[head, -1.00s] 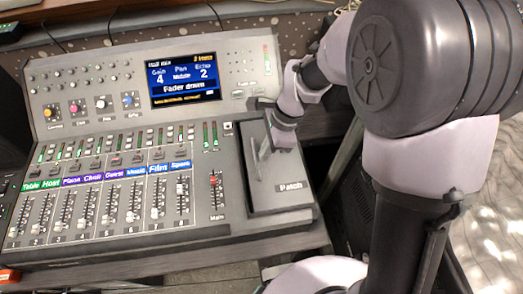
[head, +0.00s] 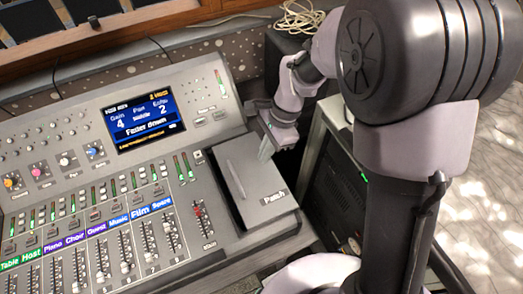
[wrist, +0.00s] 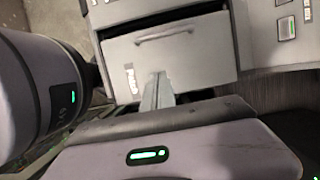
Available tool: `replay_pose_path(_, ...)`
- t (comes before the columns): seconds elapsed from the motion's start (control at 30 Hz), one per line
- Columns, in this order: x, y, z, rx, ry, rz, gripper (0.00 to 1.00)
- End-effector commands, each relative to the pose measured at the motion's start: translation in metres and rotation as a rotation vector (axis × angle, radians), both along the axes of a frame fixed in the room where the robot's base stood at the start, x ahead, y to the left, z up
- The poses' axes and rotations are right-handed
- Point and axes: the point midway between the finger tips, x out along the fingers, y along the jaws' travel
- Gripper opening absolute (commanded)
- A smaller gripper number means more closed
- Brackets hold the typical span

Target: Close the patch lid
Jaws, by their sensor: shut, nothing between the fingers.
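The grey patch lid (head: 258,186), marked "Patch", lies over the compartment at the right end of the mixing console. A raised bar handle (head: 236,179) runs along it. It looks down and roughly level; a dark gap shows along its left side, and I cannot tell whether it is fully seated. The lid (wrist: 190,65) and its handle (wrist: 163,33) also show in the wrist view. My gripper (head: 265,150) is shut and empty at the lid's far right edge. In the wrist view my fingertips (wrist: 157,80) overlap the lid near its label; contact is unclear.
The console's fader rows (head: 120,250) lie left of the lid, with the main fader (head: 203,222) closest. The lit screen (head: 145,120) is behind them. A dark equipment rack (head: 340,210) stands below right. A coiled cable (head: 300,17) lies at the back.

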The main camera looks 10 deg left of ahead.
Motion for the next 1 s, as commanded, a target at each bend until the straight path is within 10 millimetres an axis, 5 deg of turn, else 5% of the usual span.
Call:
replay_pose_path(0.27,-0.01,0.016,-0.062,-0.001,0.001,0.002,0.0)
replay_pose_path(0.5,-0.027,0.044,-0.064,0.0,0.0,0.002,0.0)
replay_pose_path(1.0,-0.032,0.053,-0.064,-0.001,-0.001,0.001,0.0)
